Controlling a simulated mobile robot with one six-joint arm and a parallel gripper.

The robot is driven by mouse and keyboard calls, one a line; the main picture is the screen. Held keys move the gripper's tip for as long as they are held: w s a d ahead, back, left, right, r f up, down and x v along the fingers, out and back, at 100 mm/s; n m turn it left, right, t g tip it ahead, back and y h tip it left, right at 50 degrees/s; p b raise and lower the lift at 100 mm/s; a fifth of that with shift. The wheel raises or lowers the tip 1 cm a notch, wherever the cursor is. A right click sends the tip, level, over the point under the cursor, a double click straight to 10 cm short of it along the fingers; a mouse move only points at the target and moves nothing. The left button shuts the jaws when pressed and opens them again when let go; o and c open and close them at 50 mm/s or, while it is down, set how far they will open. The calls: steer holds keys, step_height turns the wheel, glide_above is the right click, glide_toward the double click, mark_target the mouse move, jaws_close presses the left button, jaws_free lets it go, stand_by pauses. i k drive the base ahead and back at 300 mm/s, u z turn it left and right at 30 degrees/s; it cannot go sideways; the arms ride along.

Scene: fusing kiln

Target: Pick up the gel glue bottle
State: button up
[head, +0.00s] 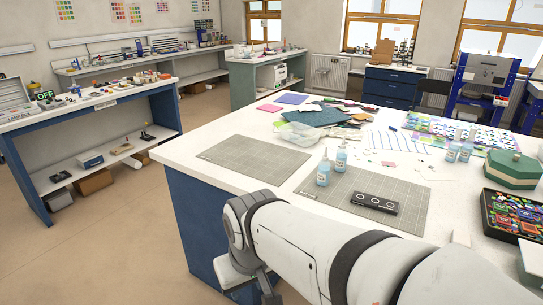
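Clear bottles with pale blue labels and white pump-like tops stand upright on the white worktable (232,155). One bottle (323,172) stands on a grey gridded cutting mat (410,212), with a second bottle (341,160) just behind it to the right. Two similar bottles (452,151) (466,151) stand farther right. The labels are too small to read, so I cannot tell which is the gel glue. My white arm reaches in from the lower right and bends down at the table's near left edge. My gripper's fingertips do not show.
A black bar with round dials (375,203) lies on the near mat. A second mat (243,157) is bare. A clear tray (297,134), a green box (513,170) and a tray of colourful pieces (512,212) share the table. Floor is free at left.

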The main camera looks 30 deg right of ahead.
mark_target(324, 167)
steer(key=z, duration=0.1)
steer(key=i, duration=0.3)
steer(key=z, duration=0.2)
steer(key=k, duration=0.8)
steer(key=z, duration=0.15)
steer(key=i, duration=1.35)
steer(key=u, duration=0.1)
